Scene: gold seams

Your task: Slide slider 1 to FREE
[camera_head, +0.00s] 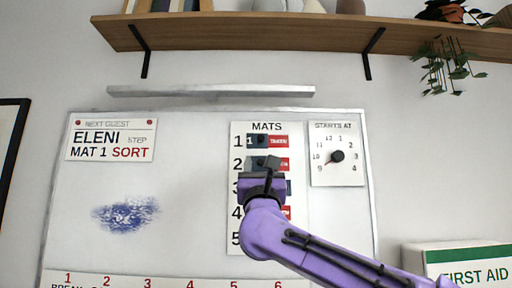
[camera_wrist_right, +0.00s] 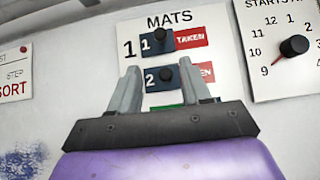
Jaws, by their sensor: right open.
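Slider 1 (camera_head: 254,141) is a dark blue tile with a black knob in the top row of the MATS board (camera_head: 235,128). It sits at the left of its row, with the red TAKEN label uncovered on its right. It also shows in the right wrist view (camera_wrist_right: 160,40), above and beyond my fingertips. My right gripper (camera_wrist_right: 159,74) is open and empty. In that view its fingers straddle the knob of slider 2 (camera_wrist_right: 165,74); I cannot tell how far off they are. My right gripper (camera_head: 264,163) hides parts of the lower rows in the head view. My left gripper is not in view.
A dial (camera_head: 336,156) marked STARTS AT is right of the MATS board. A guest card (camera_head: 110,140) reads MAT 1 SORT. A ledge (camera_head: 210,91) and a wooden shelf (camera_head: 260,36) run above. A first aid box (camera_head: 455,256) stands lower right.

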